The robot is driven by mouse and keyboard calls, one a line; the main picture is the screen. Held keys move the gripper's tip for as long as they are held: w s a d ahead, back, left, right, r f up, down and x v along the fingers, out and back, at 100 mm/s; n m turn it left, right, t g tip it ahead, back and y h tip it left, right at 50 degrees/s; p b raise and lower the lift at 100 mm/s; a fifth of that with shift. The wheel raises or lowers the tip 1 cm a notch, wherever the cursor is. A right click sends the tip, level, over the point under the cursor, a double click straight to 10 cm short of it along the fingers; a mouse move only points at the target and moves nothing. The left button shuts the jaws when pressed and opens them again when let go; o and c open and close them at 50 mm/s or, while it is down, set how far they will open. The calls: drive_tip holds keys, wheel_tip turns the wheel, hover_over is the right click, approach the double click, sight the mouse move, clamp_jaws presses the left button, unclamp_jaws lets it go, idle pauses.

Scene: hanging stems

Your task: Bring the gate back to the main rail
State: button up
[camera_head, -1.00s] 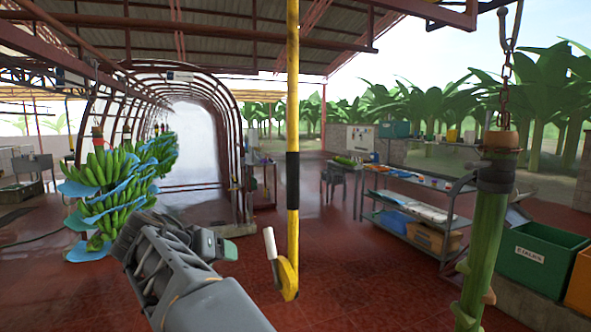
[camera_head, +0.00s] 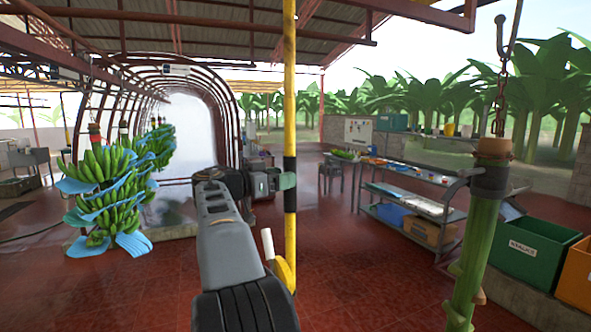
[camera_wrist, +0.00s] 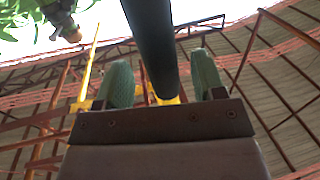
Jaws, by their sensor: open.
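A yellow pole with a black band (camera_head: 290,110) comes down from overhead in the middle of the head view. A yellow piece with a white grip (camera_head: 283,272) is at its lower end, partly behind my arm. My gripper (camera_head: 286,181) is at the black band. In the wrist view, the dark pole (camera_wrist: 150,45) runs between the two green fingertips of my gripper (camera_wrist: 163,83), with space on both sides. The fingers are open, not closed on it. Overhead red rails (camera_head: 430,14) cross the top right; I cannot tell which part is the gate.
A green stem (camera_head: 476,245) hangs on a chain at right, near the bins (camera_head: 535,252). A banana bunch (camera_head: 100,200) with blue sheets hangs at left. A shelf table (camera_head: 410,200) stands behind. The red floor between is clear.

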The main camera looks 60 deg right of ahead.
drive_tip(key=shift+p+x, duration=0.7)
drive_tip(key=shift+x, duration=1.6)
drive_tip(key=shift+f, duration=0.1)
clamp_jaws()
